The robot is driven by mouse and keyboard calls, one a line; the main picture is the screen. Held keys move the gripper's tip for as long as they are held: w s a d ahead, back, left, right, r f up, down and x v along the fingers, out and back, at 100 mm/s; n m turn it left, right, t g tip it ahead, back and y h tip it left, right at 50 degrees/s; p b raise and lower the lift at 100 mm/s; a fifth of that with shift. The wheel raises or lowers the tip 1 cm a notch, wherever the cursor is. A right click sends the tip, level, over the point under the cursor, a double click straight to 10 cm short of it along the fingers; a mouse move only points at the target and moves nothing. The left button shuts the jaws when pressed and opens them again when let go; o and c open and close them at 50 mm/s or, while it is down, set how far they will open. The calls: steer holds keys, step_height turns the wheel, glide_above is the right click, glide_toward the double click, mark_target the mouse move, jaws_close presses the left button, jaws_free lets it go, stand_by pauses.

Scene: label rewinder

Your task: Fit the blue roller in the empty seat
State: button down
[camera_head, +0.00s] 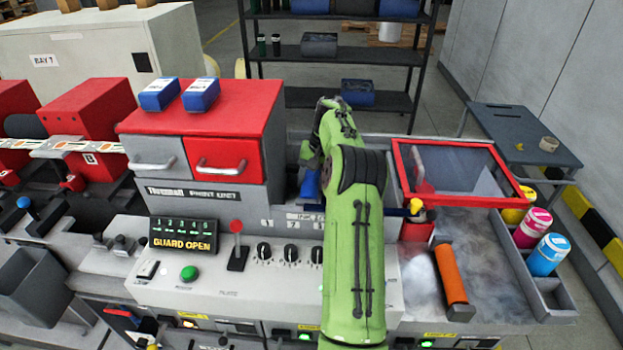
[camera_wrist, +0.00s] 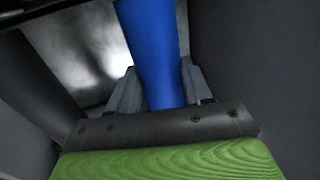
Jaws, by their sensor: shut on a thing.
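The blue roller (camera_wrist: 153,50) is between the two grey fingers of my gripper (camera_wrist: 158,88) in the wrist view, and its far end runs out of the top of the picture. My gripper is shut on it. In the head view a small part of the blue roller (camera_head: 311,184) shows at the left of my green arm, in the gap to the right of the red and grey print unit. My arm hides the gripper's fingers and most of that gap there. I cannot make out the empty seat in either view.
Dark walls stand close on both sides of my gripper in the wrist view. A red-framed guard window (camera_head: 455,170) is right of my arm. An orange roller (camera_head: 451,275) lies on the metal worktop, near ink bottles (camera_head: 533,228). A panel reads "GUARD OPEN" (camera_head: 184,234).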

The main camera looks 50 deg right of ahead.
steer(key=shift+c, duration=2)
jaws_free()
steer(key=p+v, duration=0.6)
steer(key=v, duration=1)
steer(key=shift+f, duration=0.15)
